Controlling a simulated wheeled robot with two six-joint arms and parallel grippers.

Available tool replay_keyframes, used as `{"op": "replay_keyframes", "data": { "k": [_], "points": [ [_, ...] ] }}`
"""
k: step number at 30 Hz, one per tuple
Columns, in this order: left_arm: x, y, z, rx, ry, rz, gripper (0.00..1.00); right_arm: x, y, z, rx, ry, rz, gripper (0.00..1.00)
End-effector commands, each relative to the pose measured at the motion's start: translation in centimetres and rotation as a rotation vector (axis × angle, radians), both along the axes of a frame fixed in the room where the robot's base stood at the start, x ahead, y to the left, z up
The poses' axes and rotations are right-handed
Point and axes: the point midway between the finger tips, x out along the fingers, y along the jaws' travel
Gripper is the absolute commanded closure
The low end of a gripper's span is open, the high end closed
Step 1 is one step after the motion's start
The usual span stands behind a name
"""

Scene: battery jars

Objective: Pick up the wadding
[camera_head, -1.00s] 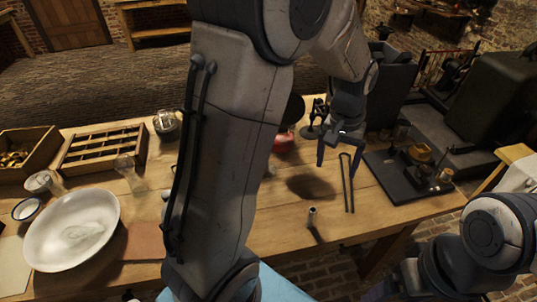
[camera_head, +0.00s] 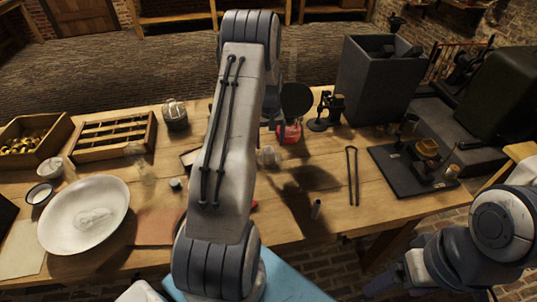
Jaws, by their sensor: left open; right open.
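A pale, soft-looking lump (camera_head: 93,217), which may be the wadding, lies in the white basin (camera_head: 62,235) at the left of the table. I cannot make out its material clearly. My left arm stands upright across the middle of the view. My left gripper (camera_head: 275,117) is mostly hidden behind that arm, with only a bit of it showing near the red-based object. It is open, far to the right of the basin. My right gripper (camera_head: 385,284) is low at the right, off the table's front edge, open and only partly clear.
Tongs (camera_head: 352,175) and a black board with apparatus (camera_head: 392,178) lie at the right.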

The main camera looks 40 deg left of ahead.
Motion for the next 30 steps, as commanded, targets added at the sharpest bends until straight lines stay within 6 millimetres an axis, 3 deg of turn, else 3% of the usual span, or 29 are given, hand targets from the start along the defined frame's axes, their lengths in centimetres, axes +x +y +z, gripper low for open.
{"op": "replay_keyframes", "data": {
  "k": [4, 9, 17, 21, 24, 30],
  "points": [
    [-0.8, 0.1, -2.1, -0.003, 0.005, 0.000, 0.12, 0.0, 0.0, 1.3, 0.000, 0.000, 0.000, 0.19],
    [-0.6, 0.1, -4.1, -0.002, 0.003, -0.001, 0.12, 0.0, 0.0, 1.4, 0.000, 0.000, 0.000, 0.19],
    [-0.6, 0.1, -4.4, -0.001, 0.001, -0.001, 0.12, 0.0, 0.0, 1.4, 0.000, 0.000, 0.000, 0.19],
    [-0.6, 0.1, -4.3, -0.001, 0.001, -0.001, 0.66, 0.0, 0.0, 1.4, 0.000, 0.000, 0.000, 0.19],
    [-0.6, 0.1, -4.3, -0.001, 0.001, -0.001, 1.00, 0.0, 0.0, 1.4, 0.000, 0.000, 0.000, 0.19],
    [-0.6, 0.1, -4.3, -0.001, 0.001, -0.001, 1.00, 0.0, 0.0, 1.4, 0.000, 0.000, 0.000, 0.19]
  ]
}}
